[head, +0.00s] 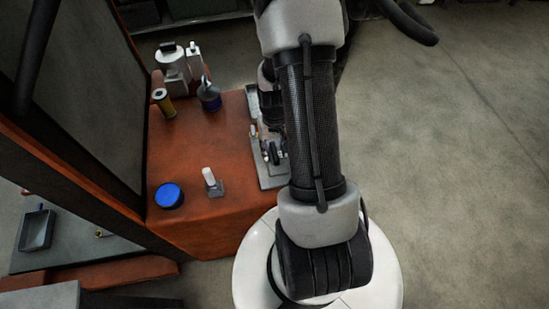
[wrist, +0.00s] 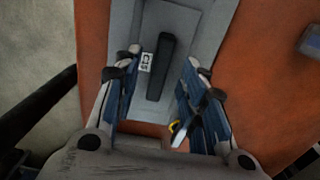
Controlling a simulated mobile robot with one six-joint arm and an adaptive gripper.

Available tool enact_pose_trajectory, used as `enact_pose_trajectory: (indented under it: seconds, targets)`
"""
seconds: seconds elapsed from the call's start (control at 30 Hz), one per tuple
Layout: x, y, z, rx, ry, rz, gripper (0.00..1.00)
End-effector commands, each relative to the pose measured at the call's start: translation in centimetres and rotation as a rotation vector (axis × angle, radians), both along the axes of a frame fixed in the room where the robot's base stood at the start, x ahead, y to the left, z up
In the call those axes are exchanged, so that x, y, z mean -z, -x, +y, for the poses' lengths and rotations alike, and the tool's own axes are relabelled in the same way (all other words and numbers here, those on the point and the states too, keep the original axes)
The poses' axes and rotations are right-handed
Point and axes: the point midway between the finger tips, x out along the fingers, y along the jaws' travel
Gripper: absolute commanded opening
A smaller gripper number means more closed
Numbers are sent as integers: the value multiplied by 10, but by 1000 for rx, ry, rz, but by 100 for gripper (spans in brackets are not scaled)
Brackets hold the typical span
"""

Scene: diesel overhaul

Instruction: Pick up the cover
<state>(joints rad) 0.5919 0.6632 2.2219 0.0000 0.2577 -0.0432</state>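What looks like the cover is a grey plate (wrist: 190,20) with a raised dark bar handle (wrist: 161,65) and a small white label beside it, in the wrist view. It lies on the orange-brown worktop. My gripper (wrist: 166,58) is open, with one finger on each side of the handle and gaps on both sides; nothing is held. I cannot tell how far it is above the plate. In the head view my gripper (head: 270,143) is partly hidden by my arm, above a grey plate (head: 268,182) at the right edge of the worktop.
On the worktop (head: 215,145) stand a blue round lid (head: 169,195), a white-topped piece on a grey base (head: 210,178), a dark bottle (head: 209,97), a yellow cylinder (head: 164,103) and a white container (head: 171,60). A tall panel (head: 85,85) stands at left. Floor is clear at right.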

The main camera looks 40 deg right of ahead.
Motion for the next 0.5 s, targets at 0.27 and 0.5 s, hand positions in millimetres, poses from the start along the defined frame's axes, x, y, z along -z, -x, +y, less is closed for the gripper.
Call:
enact_pose_trajectory:
  seconds: [0.27, 0.5]
  targets:
    - [11, 0, -1, 1, 1, -2, 38]
    - [11, 0, -1, 1, 1, -1, 25]
